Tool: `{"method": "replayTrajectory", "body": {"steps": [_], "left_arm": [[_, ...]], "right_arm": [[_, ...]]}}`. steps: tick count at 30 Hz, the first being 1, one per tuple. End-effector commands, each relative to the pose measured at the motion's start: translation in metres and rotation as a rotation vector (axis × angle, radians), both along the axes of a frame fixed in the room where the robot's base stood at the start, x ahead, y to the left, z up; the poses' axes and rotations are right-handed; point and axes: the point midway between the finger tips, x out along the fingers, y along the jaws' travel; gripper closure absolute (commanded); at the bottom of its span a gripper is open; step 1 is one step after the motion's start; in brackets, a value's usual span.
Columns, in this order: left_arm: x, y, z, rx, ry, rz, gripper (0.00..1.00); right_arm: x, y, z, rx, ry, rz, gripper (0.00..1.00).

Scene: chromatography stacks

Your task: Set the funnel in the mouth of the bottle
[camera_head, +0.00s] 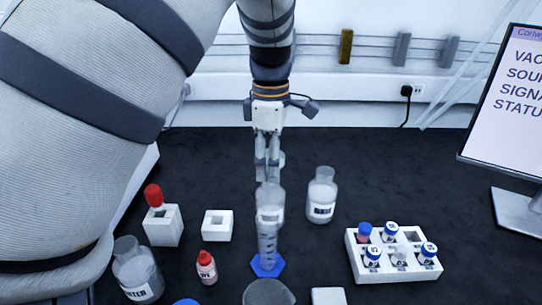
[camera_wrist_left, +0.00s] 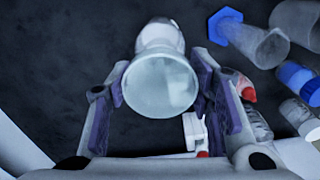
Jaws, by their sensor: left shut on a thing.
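My left gripper (camera_head: 268,172) points down over the table and is shut on the translucent funnel (camera_head: 270,192). In the left wrist view the funnel (camera_wrist_left: 158,85) lies between the two finger pads (camera_wrist_left: 158,90), its wide round mouth facing the camera. A clear bottle (camera_head: 322,195) with a white label stands upright just right of the gripper. The funnel's lower end is hard to make out. My right gripper is not in view.
A graduated cylinder (camera_head: 267,245) on a blue base stands in front of the gripper. A white vial rack (camera_head: 355,268) is at right. White holders (camera_head: 217,238), a red-capped bottle (camera_head: 206,268) and a labelled jar (camera_head: 135,270) are at left. The back of the dark table is clear.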

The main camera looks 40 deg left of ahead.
Motion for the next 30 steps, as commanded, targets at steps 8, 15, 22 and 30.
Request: {"method": "replayTrajectory", "body": {"steps": [8,15,22,30], "left_arm": [[0.0,0.0,-0.002,-0.001,-0.001,0.0,0.74],[0.0,0.0,-0.012,-0.001,-0.001,0.0,0.74],[0.0,0.0,-0.013,0.0,-0.001,0.0,0.48],[0.0,0.0,-0.013,0.0,-0.001,0.0,0.29]], "right_arm": [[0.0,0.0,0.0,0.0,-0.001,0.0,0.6],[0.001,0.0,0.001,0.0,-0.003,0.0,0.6],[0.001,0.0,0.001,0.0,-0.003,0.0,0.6],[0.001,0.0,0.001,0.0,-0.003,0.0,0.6]]}}
